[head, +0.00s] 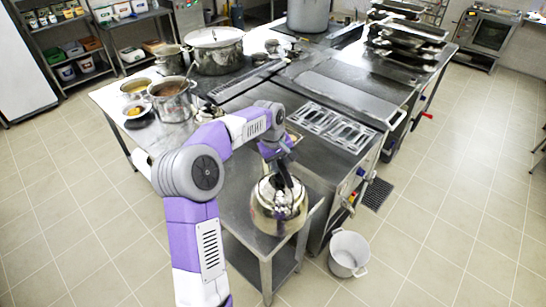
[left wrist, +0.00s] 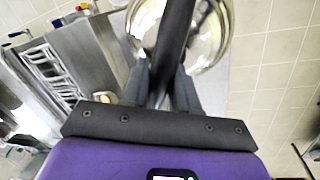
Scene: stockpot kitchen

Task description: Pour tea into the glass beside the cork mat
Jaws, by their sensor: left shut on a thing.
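My left gripper (head: 283,182) comes down from above over a shiny round metal vessel (head: 278,212), on the near end of the steel counter. In the left wrist view its fingers (left wrist: 163,88) are shut on a long dark handle (left wrist: 176,35). The handle runs out over the vessel (left wrist: 210,35), which shows bright and reflective behind it. I cannot tell whether the handle is part of the vessel. I cannot make out a glass, a cork mat or any tea. My right gripper is not in view.
Steel pots (head: 172,98), a bowl of food (head: 136,109) and a big lidded pot (head: 214,50) stand on the far left counter. A recessed rack (head: 338,126) lies right of my arm.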

